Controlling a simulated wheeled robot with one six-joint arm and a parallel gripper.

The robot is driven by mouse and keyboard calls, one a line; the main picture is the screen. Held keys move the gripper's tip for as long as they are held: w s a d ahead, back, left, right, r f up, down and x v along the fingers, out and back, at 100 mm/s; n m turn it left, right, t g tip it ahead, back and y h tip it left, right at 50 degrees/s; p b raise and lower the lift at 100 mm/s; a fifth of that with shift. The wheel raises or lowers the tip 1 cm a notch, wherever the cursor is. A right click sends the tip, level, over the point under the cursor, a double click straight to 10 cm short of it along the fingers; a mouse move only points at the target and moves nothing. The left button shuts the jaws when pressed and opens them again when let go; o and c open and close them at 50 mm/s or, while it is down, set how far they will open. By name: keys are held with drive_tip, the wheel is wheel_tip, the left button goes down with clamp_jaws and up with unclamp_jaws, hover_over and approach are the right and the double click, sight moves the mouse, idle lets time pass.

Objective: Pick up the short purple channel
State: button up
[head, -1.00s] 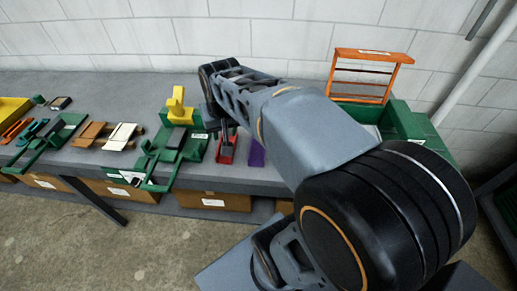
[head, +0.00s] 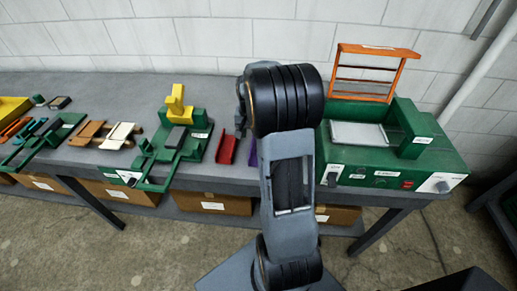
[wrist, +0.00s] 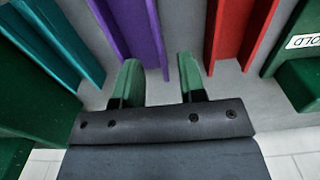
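The purple channel (wrist: 132,30) lies on the grey bench, its near end just beyond my gripper's fingertips in the wrist view. In the head view only a sliver of the purple channel (head: 253,153) shows beside my arm. My gripper (wrist: 160,75) is open and empty. The channel's end lies ahead of the left finger and the left part of the gap. I cannot tell the height of the fingers above the bench. In the head view my arm hides the gripper.
A red channel (wrist: 240,35) lies right of the purple one, a teal channel (wrist: 62,40) to its left. In the head view the red channel (head: 227,148) sits between a green fixture (head: 180,145) and my arm. A green machine (head: 400,160) stands on the right.

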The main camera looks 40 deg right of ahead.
sight(253, 157)
drive_tip(key=shift+s+f+p, duration=0.15)
drive_tip(key=shift+f+p, duration=0.45)
drive_tip(key=shift+f, duration=2.55)
clamp_jaws()
